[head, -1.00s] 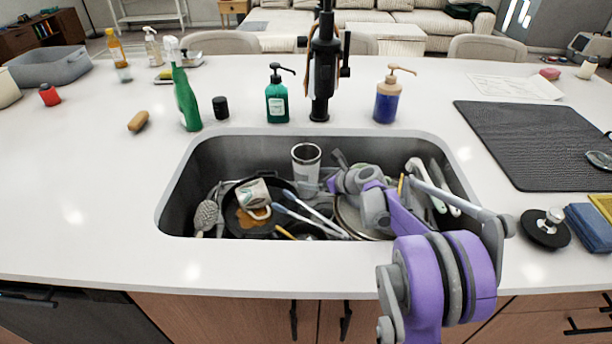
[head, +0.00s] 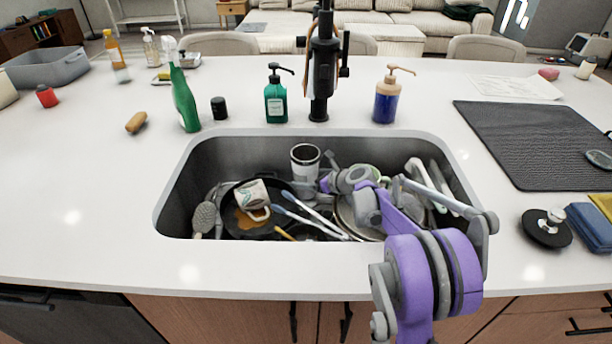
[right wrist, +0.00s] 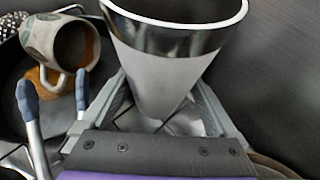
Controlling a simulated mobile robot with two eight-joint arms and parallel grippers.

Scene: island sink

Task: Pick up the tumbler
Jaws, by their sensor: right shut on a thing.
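The tumbler (head: 305,168) is a tall grey-white cup with a metallic rim, standing nearly upright at the back of the sink in the head view. In the right wrist view the tumbler (right wrist: 165,75) sits between my two fingers, its open rim toward the top. My right gripper (head: 325,178) reaches into the sink from the right and is shut on the tumbler's body. The fingers (right wrist: 160,110) lie on both sides of it. The tumbler's base is hidden in the head view. My left gripper is not in view.
The sink (head: 176,205) is crowded: a patterned mug (head: 251,195) rests in a dark pan (head: 232,222), with tongs (head: 310,215) beside it. The black faucet (head: 320,80) rises behind the sink. A green soap bottle (head: 277,100) and a blue one (head: 386,100) flank it.

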